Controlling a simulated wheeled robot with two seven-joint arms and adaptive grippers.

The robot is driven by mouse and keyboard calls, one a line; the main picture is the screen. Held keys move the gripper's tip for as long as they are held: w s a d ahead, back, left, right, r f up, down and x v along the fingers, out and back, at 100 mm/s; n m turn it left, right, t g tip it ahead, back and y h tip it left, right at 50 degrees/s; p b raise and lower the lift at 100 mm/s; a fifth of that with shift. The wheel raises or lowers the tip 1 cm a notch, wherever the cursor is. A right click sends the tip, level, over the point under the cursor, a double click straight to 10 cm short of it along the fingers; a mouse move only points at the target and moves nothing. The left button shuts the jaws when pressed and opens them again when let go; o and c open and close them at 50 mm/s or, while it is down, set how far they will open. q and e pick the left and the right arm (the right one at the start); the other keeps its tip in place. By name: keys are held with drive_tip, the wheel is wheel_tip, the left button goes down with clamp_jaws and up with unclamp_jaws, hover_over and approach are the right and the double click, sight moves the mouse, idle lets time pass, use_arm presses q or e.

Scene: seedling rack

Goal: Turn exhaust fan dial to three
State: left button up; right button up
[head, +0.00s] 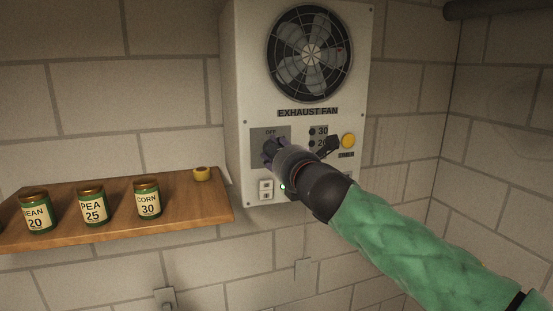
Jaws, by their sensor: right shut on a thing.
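The exhaust fan box (246,60) hangs on the wall with a round black fan (310,54) and the label EXHAUST FAN. Below the label is a grey dial plate (257,134) marked OFF at its top. My right gripper (270,151) reaches in from the lower right and is shut at the plate. The dial itself is hidden by the gripper, so its setting cannot be read. My left gripper is not in view.
A yellow button (348,141) and dark indicator lights (312,131) marked 30 and 20 sit right of the dial.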

drive_tip(key=m+b, duration=0.4)
drive_tip(key=m, duration=0.1)
drive_tip(key=shift+f+m+t, duration=0.15)
drive_tip(key=shift+m+t, duration=0.15)
drive_tip(key=shift+m, duration=0.1)
drive_tip(key=m+b, duration=0.5)
drive_tip(key=m, duration=0.1)
drive_tip(key=shift+m+h, duration=0.3)
drive_tip(key=shift+m, duration=0.1)
drive_tip(key=m+b, duration=0.3)
drive_tip(key=m, duration=0.1)
drive_tip(key=shift+a+m+t+h, duration=0.1)
drive_tip(key=shift+m+t+h, duration=0.2)
drive_tip(key=shift+m+h, duration=0.1)
drive_tip(key=shift+m+b, duration=1.05)
drive_tip(key=shift+m, duration=1.25)
drive_tip(key=o, duration=1.1)
drive_tip(key=shift+o, duration=0.2)
drive_tip(key=shift+s, duration=0.1)
